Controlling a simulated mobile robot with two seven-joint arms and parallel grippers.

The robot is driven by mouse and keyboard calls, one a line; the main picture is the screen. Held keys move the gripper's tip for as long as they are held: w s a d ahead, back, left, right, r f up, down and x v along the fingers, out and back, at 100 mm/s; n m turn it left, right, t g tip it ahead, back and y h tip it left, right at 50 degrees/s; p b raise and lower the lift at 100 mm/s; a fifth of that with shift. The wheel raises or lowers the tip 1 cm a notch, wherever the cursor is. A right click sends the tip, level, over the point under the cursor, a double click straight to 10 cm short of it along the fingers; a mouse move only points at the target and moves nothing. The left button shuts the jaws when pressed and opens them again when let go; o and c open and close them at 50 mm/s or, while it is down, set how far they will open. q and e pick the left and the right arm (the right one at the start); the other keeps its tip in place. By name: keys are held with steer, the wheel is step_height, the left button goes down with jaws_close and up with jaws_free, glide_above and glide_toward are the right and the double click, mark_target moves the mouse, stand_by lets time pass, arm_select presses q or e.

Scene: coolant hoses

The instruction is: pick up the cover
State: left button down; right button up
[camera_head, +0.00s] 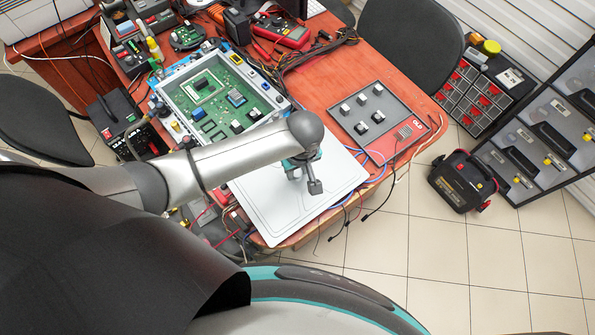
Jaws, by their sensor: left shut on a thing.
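The cover, a flat light-grey plate (265,205) with rounded corners and a thin line inside its edge, is at the front of the red-brown table in the head view. My left gripper (304,182) is over the right half of the plate and shut on it. My arm and gripper hide the plate's back left part and the exact grip point. I cannot tell whether the plate rests on the table or is slightly raised. My right gripper is not in view.
Behind my left arm is an open light-grey case with a green circuit board (203,89). A dark grey panel with several small connectors (372,120) lies to the right. Blue and black cables (376,172) run beside the plate. A red multimeter (284,33) is at the back.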

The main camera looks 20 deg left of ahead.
mark_target(297, 172)
arm_select(q)
step_height(297, 172, up, 17)
steer(key=p, duration=0.4)
steer(key=shift+p, duration=0.85)
